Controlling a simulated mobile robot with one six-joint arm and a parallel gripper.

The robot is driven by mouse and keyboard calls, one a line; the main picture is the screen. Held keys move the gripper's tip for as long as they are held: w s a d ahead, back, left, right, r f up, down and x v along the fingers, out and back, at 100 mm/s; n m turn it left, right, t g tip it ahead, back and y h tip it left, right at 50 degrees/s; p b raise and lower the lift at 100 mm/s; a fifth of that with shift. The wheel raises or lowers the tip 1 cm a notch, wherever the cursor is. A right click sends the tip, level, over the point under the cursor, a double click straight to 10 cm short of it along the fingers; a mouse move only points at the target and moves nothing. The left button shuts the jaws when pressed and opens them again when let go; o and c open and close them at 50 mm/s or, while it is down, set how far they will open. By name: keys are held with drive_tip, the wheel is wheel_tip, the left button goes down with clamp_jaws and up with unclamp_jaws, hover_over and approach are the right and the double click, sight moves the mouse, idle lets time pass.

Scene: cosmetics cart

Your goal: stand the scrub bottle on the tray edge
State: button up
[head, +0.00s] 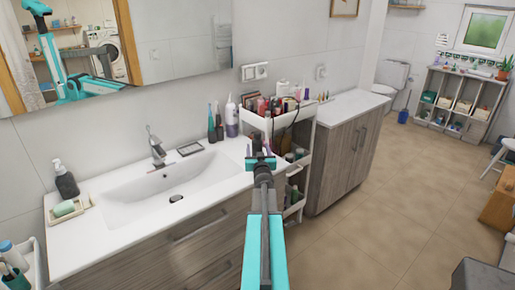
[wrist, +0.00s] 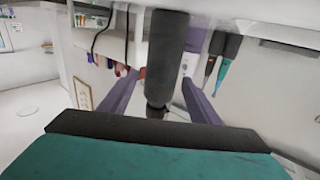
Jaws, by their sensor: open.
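In the wrist view, which is upside down, a dark cylindrical bottle (wrist: 165,62) with a grey speckled middle stands between the fingers of my gripper (wrist: 158,100). I take it for the scrub bottle. The fingers are open on either side of it. I cannot tell whether they touch it. In the head view my gripper (head: 261,162) is at the counter's right end, in front of the cart, and mostly hides the bottle. The cart's white top tray (head: 252,118) holds many cosmetics; its near side is partly covered by my gripper.
The white counter (head: 110,232) with its sink (head: 180,185) lies to the left. A second cabinet (head: 340,150) is beyond the cart.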

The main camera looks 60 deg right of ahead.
sight(258, 139)
drive_tip(key=shift+b+v, duration=0.35)
drive_tip(key=shift+v, duration=2.55)
drive_tip(key=shift+c, duration=0.9)
drive_tip(key=s+a+r, duration=0.3)
drive_tip(key=a+r, duration=0.1)
drive_tip(key=shift+s+a+r, duration=0.15)
drive_tip(key=shift+s+r, duration=0.15)
drive_tip(key=shift+r, duration=0.1)
drive_tip(key=shift+x, duration=4.35)
